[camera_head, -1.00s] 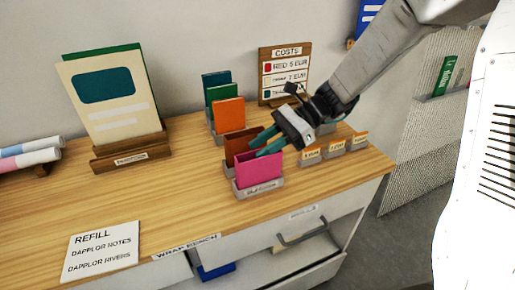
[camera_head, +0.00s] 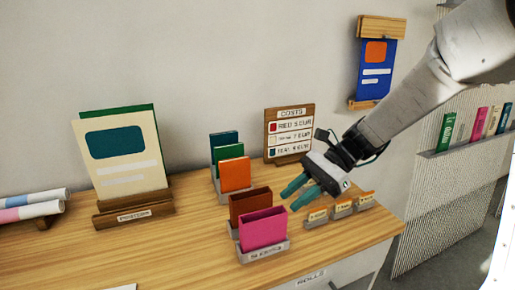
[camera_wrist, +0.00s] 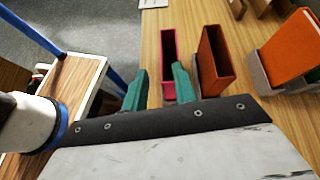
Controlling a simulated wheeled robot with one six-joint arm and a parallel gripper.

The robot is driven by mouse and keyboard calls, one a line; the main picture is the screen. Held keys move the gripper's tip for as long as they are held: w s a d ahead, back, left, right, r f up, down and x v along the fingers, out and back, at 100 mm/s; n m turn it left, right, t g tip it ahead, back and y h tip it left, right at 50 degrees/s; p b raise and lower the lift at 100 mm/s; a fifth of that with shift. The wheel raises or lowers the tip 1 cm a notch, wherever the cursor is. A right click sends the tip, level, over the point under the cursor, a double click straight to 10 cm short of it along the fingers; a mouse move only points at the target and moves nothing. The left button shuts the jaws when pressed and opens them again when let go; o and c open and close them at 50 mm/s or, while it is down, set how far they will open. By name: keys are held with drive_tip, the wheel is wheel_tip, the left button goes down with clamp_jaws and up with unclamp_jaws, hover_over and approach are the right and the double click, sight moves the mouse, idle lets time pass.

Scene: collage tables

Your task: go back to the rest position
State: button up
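My gripper (camera_head: 304,195) has teal fingers and hangs above the wooden bench, just right of the brown and pink sleeves. In the wrist view its two fingers (camera_wrist: 160,85) stand apart with nothing held between them. A pink sleeve (camera_head: 263,230) and a brown sleeve (camera_head: 249,203) stand upright in a grey holder (camera_head: 264,253). In the wrist view, the pink sleeve (camera_wrist: 168,65) shows beyond the fingers and the brown sleeve (camera_wrist: 215,60) to their right. My arm reaches in from the upper right.
Orange, green and teal items stand in a rack (camera_head: 232,172) behind. A costs sign (camera_head: 290,133) stands near the wall. Small price tags (camera_head: 342,206) sit right of the gripper. A poster stand (camera_head: 130,213) is at left. A blue wall display (camera_head: 374,72) and bookshelf (camera_head: 470,150) are at right.

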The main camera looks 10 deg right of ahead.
drive_tip(key=s+d+r+n+t+h, duration=0.2)
drive_tip(key=s+d+n+h, duration=0.3)
drive_tip(key=s, duration=0.5)
drive_tip(key=s+d+r+n+t+h, duration=0.2)
drive_tip(key=s+d+n+t+h, duration=0.1)
drive_tip(key=s+d+n+h, duration=0.3)
drive_tip(key=s+d+n, duration=0.2)
drive_tip(key=s, duration=0.2)
drive_tip(key=shift+s, duration=0.25)
